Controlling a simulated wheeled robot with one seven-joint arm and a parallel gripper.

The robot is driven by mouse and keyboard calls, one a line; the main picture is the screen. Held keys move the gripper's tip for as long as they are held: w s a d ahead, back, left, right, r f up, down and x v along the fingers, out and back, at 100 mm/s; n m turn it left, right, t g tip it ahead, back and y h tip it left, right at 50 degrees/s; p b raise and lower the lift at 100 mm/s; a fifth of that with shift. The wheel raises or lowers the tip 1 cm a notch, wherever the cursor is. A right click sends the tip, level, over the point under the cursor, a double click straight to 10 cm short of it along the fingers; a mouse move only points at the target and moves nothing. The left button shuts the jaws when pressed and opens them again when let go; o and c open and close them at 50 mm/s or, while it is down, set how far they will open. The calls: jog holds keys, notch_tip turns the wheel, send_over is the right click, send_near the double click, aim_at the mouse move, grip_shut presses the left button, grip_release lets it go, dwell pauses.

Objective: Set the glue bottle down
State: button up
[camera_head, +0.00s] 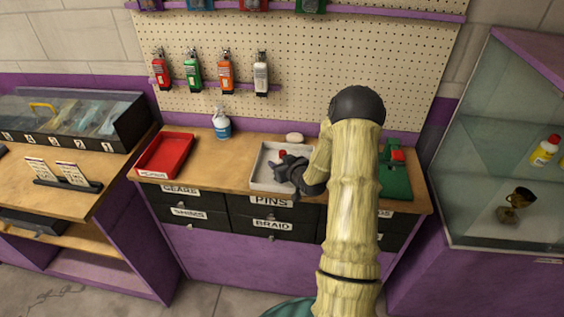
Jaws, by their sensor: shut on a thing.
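My gripper (283,171) is over the pale grey tray (257,176) on the wooden bench, with the arm reaching in from the front right. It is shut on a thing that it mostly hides. A small red part (283,154) shows just beyond the fingers; I take it for the top of the glue bottle. The bottle's body and base are hidden, so I cannot tell whether it touches the tray.
A red tray (139,168) and a blue-and-white bottle (222,128) stand left on the bench. A pale oval item (294,137) lies behind the grey tray. A green base with a red part (396,180) is at right. A glass cabinet (500,200) stands further right.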

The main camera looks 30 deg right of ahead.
jog(key=shift+f, duration=0.15)
jog(key=o, duration=1)
jog(key=shift+r, duration=0.2)
jog(key=b+v, duration=0.2)
jog(key=v, duration=1)
jog(key=shift+f, duration=0.1)
